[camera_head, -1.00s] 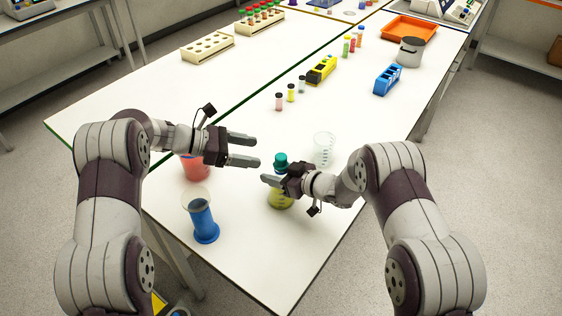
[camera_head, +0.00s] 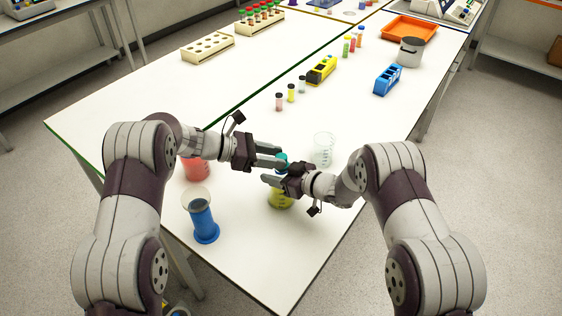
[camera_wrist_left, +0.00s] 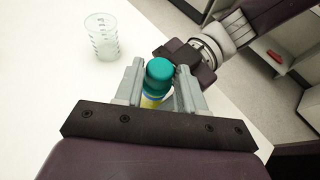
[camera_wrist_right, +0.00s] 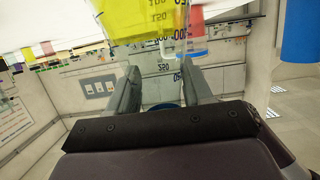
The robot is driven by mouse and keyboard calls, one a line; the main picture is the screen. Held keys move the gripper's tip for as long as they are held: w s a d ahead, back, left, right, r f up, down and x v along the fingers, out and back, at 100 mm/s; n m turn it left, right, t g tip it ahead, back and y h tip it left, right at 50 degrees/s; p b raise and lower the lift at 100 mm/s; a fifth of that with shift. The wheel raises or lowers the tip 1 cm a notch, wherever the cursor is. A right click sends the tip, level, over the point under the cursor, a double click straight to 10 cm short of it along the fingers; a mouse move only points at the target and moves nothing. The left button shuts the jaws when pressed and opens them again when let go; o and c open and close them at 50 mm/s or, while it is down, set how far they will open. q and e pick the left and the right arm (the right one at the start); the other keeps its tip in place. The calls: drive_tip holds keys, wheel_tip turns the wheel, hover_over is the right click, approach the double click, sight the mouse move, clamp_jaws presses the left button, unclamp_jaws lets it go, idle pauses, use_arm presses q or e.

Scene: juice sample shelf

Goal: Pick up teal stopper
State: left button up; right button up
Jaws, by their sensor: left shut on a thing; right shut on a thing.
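The teal stopper (camera_head: 282,157) sits at the top of a flask (camera_head: 281,199) holding yellow-green liquid, near the table's front edge. My left gripper (camera_head: 279,159) is shut on the stopper from the left. In the left wrist view the rounded teal stopper (camera_wrist_left: 158,73) shows between the two fingers. My right gripper (camera_head: 272,180) is shut on the flask below the stopper. In the right wrist view the flask's yellow-green body with markings (camera_wrist_right: 137,18) fills the top. The fingers hide the flask's neck, so I cannot tell whether the stopper is still seated.
A red-filled beaker (camera_head: 195,170) stands behind my left forearm, with a blue-filled cylinder (camera_head: 204,222) in front of it. A clear beaker (camera_head: 323,147) stands just behind my right gripper.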

use_arm(q)
drive_tip(key=shift+r, duration=0.15)
wheel_tip(320, 180, up, 10)
use_arm(e)
drive_tip(key=shift+f, duration=0.1)
idle(0.7)
drive_tip(key=o, duration=1.4)
